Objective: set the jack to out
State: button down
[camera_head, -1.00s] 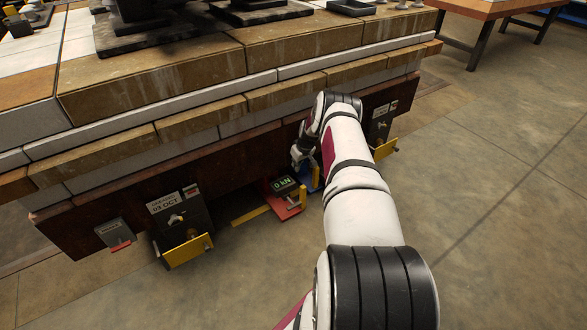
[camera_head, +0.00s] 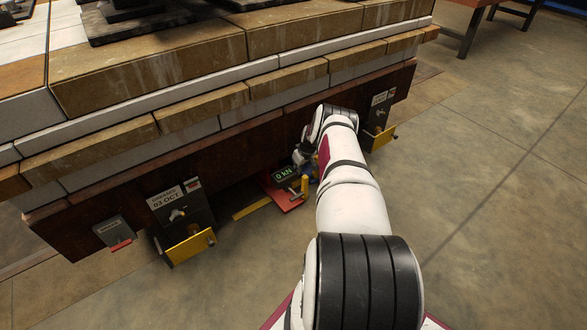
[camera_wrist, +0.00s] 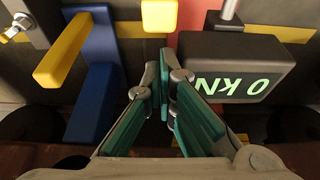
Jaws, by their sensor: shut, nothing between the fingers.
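The jack area shows in the head view as a dark box with a green "0 kN" display (camera_head: 284,174) over a red plate (camera_head: 283,199). A yellow post (camera_head: 304,186) stands at its right. In the wrist view the display (camera_wrist: 240,84) is upside down at the right. A yellow block (camera_wrist: 159,18) sits against the red plate (camera_wrist: 188,22) at the top centre. A blue bracket (camera_wrist: 92,85) with a yellow bar (camera_wrist: 62,52) is at the left. My gripper (camera_wrist: 166,75) is shut and empty, between the blue bracket and the display. I cannot read the jack's setting.
The dark beam (camera_head: 245,160) under the heavy stone-edged bench (camera_head: 200,109) is close above the low parts. A labelled box (camera_head: 180,205) with a yellow flap (camera_head: 190,245) stands left, another (camera_head: 379,115) right. A small grey box (camera_head: 113,231) is far left. Open floor (camera_head: 480,220) lies right.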

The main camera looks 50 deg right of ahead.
jog(key=shift+s+a, duration=0.15)
jog(key=shift+s, duration=0.55)
jog(key=shift+s, duration=0.1)
